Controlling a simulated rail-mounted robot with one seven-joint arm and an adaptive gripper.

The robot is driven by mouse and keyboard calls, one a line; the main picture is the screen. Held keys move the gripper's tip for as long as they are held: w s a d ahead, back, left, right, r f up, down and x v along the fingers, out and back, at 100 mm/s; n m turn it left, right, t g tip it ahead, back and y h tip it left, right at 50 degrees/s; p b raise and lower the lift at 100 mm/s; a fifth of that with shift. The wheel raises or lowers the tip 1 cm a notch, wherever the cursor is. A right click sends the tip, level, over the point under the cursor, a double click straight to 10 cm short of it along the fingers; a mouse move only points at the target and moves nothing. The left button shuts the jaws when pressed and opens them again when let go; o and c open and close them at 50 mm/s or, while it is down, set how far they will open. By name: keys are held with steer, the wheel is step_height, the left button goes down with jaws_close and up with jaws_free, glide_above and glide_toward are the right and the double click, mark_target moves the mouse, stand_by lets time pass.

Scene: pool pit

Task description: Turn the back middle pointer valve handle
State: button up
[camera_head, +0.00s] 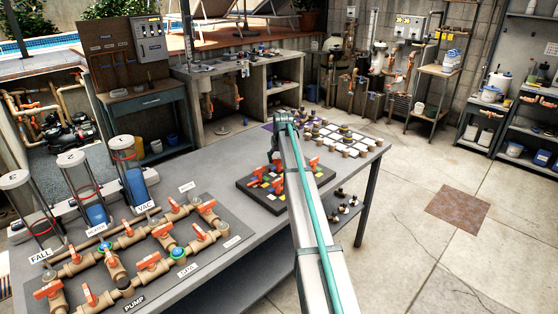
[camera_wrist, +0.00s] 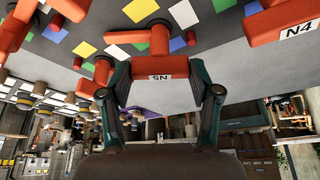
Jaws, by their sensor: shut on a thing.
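The label appears to read "SN" or, turned over, "N5". Another handle (camera_wrist: 282,28), labelled N4, is at the right, apart from the fingers. In the head view my arm hides the grip.
More orange handles (camera_wrist: 72,8) are near the gripper on the left. A pipe panel with orange valves (camera_head: 150,262) covers the table's left part. A white-tiled board with small round pieces (camera_head: 338,138) lies behind, and several small knobs (camera_head: 341,205) stand right of my arm.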

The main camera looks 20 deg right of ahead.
steer(key=m+h, duration=0.1)
steer(key=m, duration=0.2)
steer(key=m+g+h+b, duration=0.1)
steer(key=m, duration=0.2)
steer(key=shift+w+a+f, duration=0.1)
steer(key=shift+a, duration=0.05)
steer(key=m+g, duration=0.1)
steer(key=m, duration=0.1)
steer(key=m+h+b, duration=0.1)
steer(key=m, duration=0.2)
steer(key=shift+g, duration=0.4)
steer(key=shift+m, duration=0.3)
steer(key=o, duration=1.1)
steer(key=shift+o, duration=0.2)
steer(key=shift+r, duration=0.2)
steer(key=v, duration=1.1)
steer(key=shift+a+r, duration=0.35)
